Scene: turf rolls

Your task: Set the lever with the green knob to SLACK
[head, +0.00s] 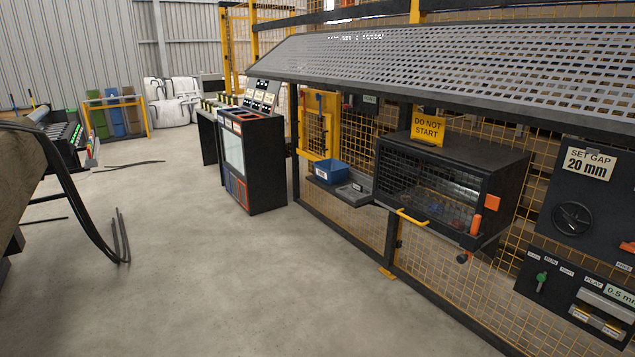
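The lever with the green knob (541,277) is at the lower right, on a dark panel (526,281) fixed to the mesh fence. Its knob points up, tilted slightly right. Several small white labels (550,261) sit in a row above it; their words are too small to read surely, so I cannot tell which setting the lever is at. Neither of my grippers is in view.
Right of the lever are a "0.5 mm" plate (621,296) and a metal fixture (603,312). Above is a "SET GAP 20 mm" panel with a black handwheel (572,219). A dark cabinet (459,180) with a yellow handle juts out left. The concrete floor (290,285) in front is clear.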

